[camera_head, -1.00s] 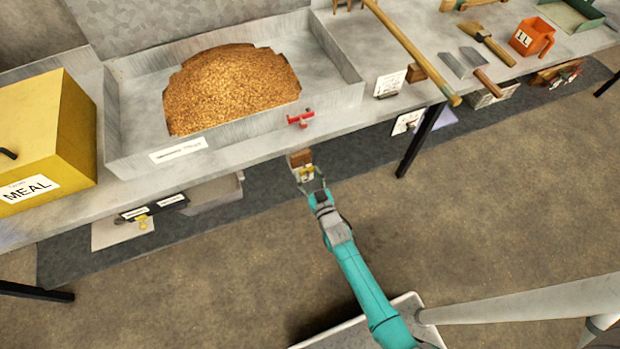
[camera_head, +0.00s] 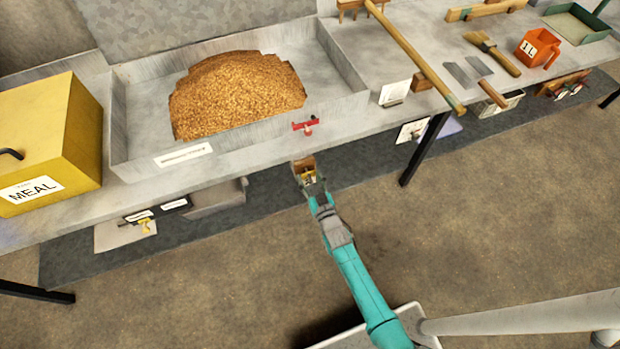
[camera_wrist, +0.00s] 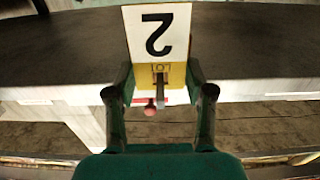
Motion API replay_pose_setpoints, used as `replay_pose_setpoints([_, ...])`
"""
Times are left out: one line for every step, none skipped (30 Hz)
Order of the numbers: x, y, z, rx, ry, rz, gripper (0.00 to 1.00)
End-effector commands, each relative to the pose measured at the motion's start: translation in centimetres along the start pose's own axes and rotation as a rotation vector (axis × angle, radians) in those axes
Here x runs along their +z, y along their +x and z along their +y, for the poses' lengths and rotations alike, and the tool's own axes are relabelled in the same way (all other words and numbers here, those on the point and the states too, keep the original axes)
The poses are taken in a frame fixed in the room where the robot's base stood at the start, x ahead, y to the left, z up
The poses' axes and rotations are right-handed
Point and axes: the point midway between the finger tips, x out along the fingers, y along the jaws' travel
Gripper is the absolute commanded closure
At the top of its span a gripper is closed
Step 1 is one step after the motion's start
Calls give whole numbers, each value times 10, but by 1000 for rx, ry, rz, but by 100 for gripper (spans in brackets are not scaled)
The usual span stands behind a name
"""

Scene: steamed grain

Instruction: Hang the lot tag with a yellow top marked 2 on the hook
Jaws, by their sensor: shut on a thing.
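The lot tag (camera_wrist: 160,35) has a white plate with a black 2, upside down in the wrist view, and a yellow top (camera_wrist: 175,78) between my fingers. My gripper (camera_wrist: 160,82) is shut on this yellow part. In the head view my gripper (camera_head: 309,181) holds the tag (camera_head: 304,167) just off the bench's front edge, below a red fitting (camera_head: 306,125) on the big tray's front. In the wrist view a grey pin and a red round end (camera_wrist: 150,109) show near the yellow top. I cannot tell whether they touch the tag or which part is the hook.
The grey bench (camera_head: 240,158) carries a tray (camera_head: 130,130) with a grain heap, a yellow MEAL box (camera_head: 45,140), a long wooden handle (camera_head: 415,55) and an orange 1 L measure (camera_head: 535,45). A dark labelled strip (camera_head: 155,209) with a yellow piece is below the bench. A black leg (camera_head: 420,155) stands right of my gripper.

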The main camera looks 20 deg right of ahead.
Motion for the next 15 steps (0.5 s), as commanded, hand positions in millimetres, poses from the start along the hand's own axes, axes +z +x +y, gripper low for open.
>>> replay_pose_setpoints([0, 0, 0, 0, 0, 0, 65])
replay_pose_setpoints([0, 0, 0, 0, 0, 0, 65])
replay_pose_setpoints([0, 0, 0, 0, 0, 0, 40])
replay_pose_setpoints([0, 0, 0, 0, 0, 0, 32])
replay_pose_setpoints([0, 0, 0, 0, 0, 0, 25])
replay_pose_setpoints([0, 0, 0, 0, 0, 0, 18])
replay_pose_setpoints([0, 0, 0, 0, 0, 0, 18])
replay_pose_setpoints([0, 0, 0, 0, 0, 0, 18])
replay_pose_setpoints([0, 0, 0, 0, 0, 0, 18])
replay_pose_setpoints([0, 0, 0, 0, 0, 0, 18])
replay_pose_setpoints([0, 0, 0, 0, 0, 0, 18])
replay_pose_setpoints([0, 0, 0, 0, 0, 0, 18])
replay_pose_setpoints([0, 0, 0, 0, 0, 0, 18])
replay_pose_setpoints([0, 0, 0, 0, 0, 0, 18])
replay_pose_setpoints([0, 0, 0, 0, 0, 0, 18])
